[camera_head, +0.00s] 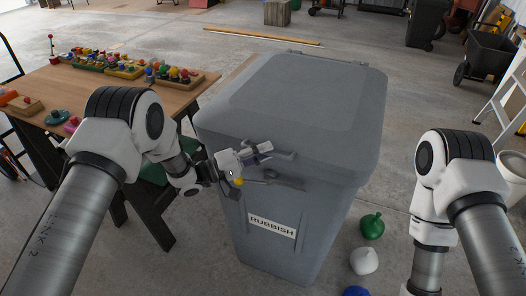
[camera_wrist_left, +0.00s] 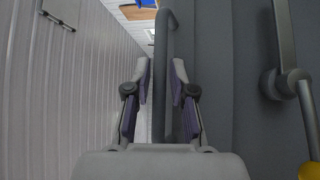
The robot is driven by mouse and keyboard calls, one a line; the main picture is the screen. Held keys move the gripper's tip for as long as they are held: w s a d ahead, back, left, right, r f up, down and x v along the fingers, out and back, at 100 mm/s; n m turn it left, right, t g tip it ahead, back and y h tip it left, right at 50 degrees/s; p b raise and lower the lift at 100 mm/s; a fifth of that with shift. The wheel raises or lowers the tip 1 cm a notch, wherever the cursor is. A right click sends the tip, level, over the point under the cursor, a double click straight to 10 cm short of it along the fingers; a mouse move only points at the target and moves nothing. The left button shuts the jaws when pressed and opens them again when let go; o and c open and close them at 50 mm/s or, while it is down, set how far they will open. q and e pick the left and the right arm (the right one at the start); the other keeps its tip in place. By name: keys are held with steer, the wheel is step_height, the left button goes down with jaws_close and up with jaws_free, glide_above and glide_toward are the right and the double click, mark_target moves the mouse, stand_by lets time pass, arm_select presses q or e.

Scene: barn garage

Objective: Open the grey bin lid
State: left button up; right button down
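The grey bin (camera_head: 255,205), labelled RUBBISH, stands upright in the middle of the head view. Its grey lid (camera_head: 300,95) lies closed on top. My left gripper (camera_head: 262,150) is at the lid's front edge, beside the lid handle (camera_head: 284,156). In the left wrist view my left gripper (camera_wrist_left: 160,80) has its two fingers apart. A grey bar of the lid edge or handle (camera_wrist_left: 162,40) runs between them. I cannot tell whether either finger touches it. My right arm shows at the lower right, but its gripper is outside the frame.
A wooden table (camera_head: 185,98) with colourful toys stands left of the bin. A wheelbarrow (camera_head: 490,55) and ladder (camera_head: 505,95) stand further right. Floor behind the bin is mostly clear.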

arm_select(q)
jaws_close()
steer(key=shift+r+p, duration=0.4)
steer(key=shift+r, duration=0.15)
steer(key=w+d+r+p, duration=0.1)
steer(key=w+r+p, duration=0.3)
steer(key=r, duration=0.9)
steer(key=w+d+r+p, duration=0.2)
steer(key=w+r+p, duration=0.3)
steer(key=r, duration=0.9)
steer(key=w+d+r+n+y+p, duration=0.1)
steer(key=w+r+p, duration=0.4)
steer(key=r+p, duration=0.5)
step_height(320, 180, up, 4)
steer(key=shift+w+d+r, duration=0.25)
steer(key=shift+d, duration=0.1)
